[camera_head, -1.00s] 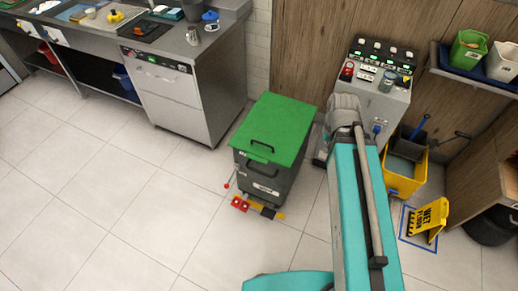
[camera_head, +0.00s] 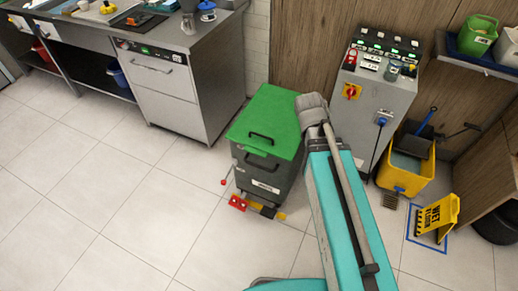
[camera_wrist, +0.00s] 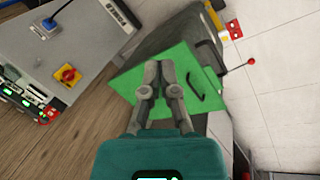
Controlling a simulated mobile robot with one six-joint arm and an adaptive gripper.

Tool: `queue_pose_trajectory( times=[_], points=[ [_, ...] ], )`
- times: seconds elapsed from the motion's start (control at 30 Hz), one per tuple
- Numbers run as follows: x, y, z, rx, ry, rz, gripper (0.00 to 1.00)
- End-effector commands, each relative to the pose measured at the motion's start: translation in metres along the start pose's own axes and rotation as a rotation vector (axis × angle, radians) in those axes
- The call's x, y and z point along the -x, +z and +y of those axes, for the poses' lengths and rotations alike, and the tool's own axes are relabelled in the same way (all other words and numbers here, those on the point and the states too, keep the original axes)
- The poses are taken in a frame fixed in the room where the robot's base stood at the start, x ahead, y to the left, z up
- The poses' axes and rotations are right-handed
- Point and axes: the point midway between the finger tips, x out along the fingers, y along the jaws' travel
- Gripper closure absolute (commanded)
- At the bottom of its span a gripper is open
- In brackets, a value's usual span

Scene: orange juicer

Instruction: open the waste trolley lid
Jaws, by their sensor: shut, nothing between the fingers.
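The waste trolley (camera_head: 262,174) is a dark grey bin on the floor with a green lid (camera_head: 258,112), which lies closed on it. A black handle (camera_head: 261,137) sits on top of the lid near its front edge. In the wrist view the green lid (camera_wrist: 170,92) lies beyond my gripper (camera_wrist: 160,68), with the lid's handle (camera_wrist: 204,90) to the right of the fingers. My gripper is shut and empty, pointing towards the lid. In the head view it is hidden behind my arm; I cannot tell whether it touches the lid.
A grey control cabinet (camera_head: 377,105) stands right of the trolley, against the wood wall. A dishwasher (camera_head: 163,92) and counter are to the left. A yellow mop bucket (camera_head: 405,177) and a wet floor sign (camera_head: 437,214) stand at the right.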

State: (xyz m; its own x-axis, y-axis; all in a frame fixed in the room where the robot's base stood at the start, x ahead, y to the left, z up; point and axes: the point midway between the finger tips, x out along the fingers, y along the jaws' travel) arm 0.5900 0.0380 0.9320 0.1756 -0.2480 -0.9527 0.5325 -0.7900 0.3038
Motion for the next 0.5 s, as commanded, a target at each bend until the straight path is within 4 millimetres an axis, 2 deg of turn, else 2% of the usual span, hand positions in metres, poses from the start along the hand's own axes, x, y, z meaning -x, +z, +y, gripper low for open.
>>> queue_pose_trajectory(
  times=[0.03, 0.5],
  points=[
    [-0.018, -0.007, -0.006, 0.051, 0.025, 0.006, 1.0],
    [-0.082, -0.064, -0.037, 0.55, 0.283, 0.014, 1.0]
  ],
)
